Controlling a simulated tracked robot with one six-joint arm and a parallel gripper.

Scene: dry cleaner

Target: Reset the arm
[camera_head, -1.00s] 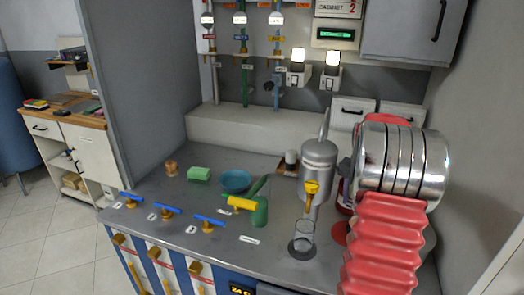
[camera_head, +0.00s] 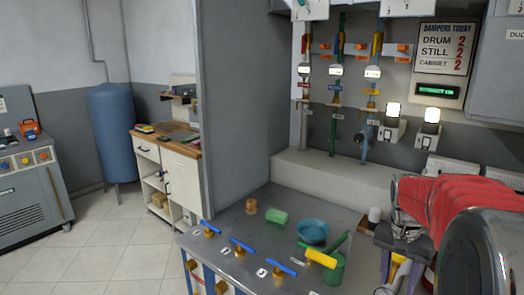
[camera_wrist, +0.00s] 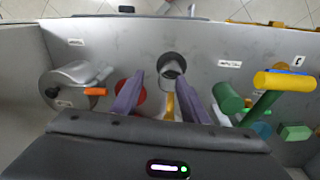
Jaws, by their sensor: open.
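My gripper (camera_head: 401,266) is at the lower right of the head view, below the red bellows and steel rings of my arm. Its two purple-grey fingers show in the wrist view (camera_wrist: 163,80), spread apart with nothing clearly held between them. They point over the steel counter (camera_wrist: 225,45), toward a round dark drain opening with a clear vessel (camera_wrist: 171,68). A yellow piece shows between the fingers; I cannot tell what it belongs to. A silver still (camera_wrist: 75,85) with an orange tap is left of the fingers. A red disc (camera_wrist: 131,97) is partly hidden behind the left finger.
On the counter stand a yellow-and-green handled item (camera_head: 320,258), a blue bowl (camera_head: 313,232), a green block (camera_head: 277,217) and a wooden knob (camera_head: 251,206). Blue-handled valves (camera_head: 241,246) line the front edge. Pipes and a cabinet are behind. Open floor lies left.

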